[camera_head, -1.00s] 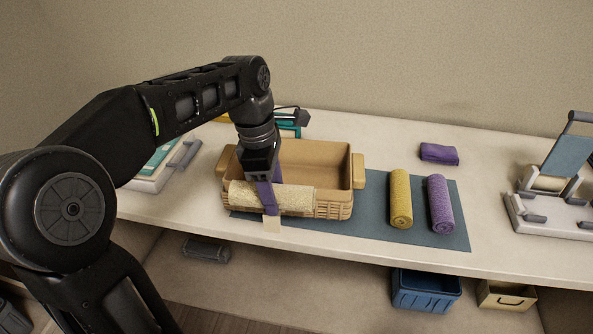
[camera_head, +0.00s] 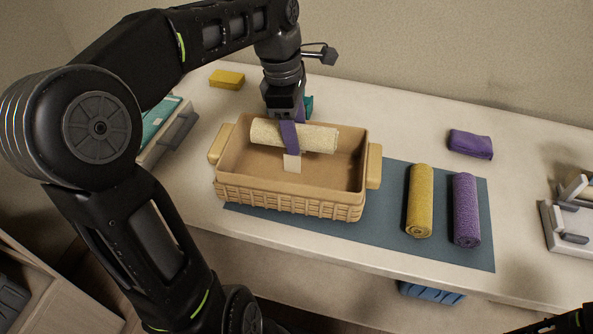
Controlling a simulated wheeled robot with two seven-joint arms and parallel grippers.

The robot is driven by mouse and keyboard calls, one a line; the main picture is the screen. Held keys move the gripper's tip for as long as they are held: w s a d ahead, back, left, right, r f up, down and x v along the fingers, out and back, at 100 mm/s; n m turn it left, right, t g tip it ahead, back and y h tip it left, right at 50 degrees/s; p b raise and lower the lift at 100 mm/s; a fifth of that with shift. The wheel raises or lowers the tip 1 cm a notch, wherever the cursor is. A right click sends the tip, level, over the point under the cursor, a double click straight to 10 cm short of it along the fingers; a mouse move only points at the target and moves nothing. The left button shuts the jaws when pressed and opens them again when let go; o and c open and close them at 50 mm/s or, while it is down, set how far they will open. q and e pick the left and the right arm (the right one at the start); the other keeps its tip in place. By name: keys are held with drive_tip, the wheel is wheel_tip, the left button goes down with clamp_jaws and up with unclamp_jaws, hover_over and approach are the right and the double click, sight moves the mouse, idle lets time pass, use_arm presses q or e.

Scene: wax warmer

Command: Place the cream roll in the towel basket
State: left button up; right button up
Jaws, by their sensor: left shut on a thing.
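The cream roll (camera_head: 318,139) is a pale rolled towel, lying crosswise over the back part of the basket's opening. My left gripper (camera_head: 291,150) is shut on it near its left-middle, with a purple finger in front of the roll. The towel basket (camera_head: 290,201) is a tan woven box with a handle at each end, on the blue-grey mat. It looks empty inside. I cannot tell whether the roll touches the basket. My right gripper does not show; a dark part of mine shows at the lower right corner.
A yellow roll (camera_head: 419,201) and a purple roll (camera_head: 466,210) lie on the mat (camera_head: 390,226) right of the basket. A folded purple cloth (camera_head: 470,144) lies behind them. A yellow block (camera_head: 227,79) is at the back left. A grey device (camera_head: 574,228) stands at the right edge.

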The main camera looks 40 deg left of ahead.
use_arm(q)
drive_tip(key=shift+f, duration=3.1)
drive_tip(key=shift+f, duration=0.1)
drive_tip(key=shift+f+p, duration=0.4)
drive_tip(key=shift+f, duration=1.4)
drive_tip(key=shift+f, duration=0.15)
drive_tip(key=o, duration=1.6)
drive_tip(key=r, duration=0.4)
drive_tip(key=a+r, duration=0.1)
drive_tip(key=r, duration=0.3)
drive_tip(key=r+b, duration=0.1)
drive_tip(key=r, duration=0.3)
drive_tip(key=shift+s+a+r, duration=0.15)
drive_tip(key=shift+s+a, duration=0.2)
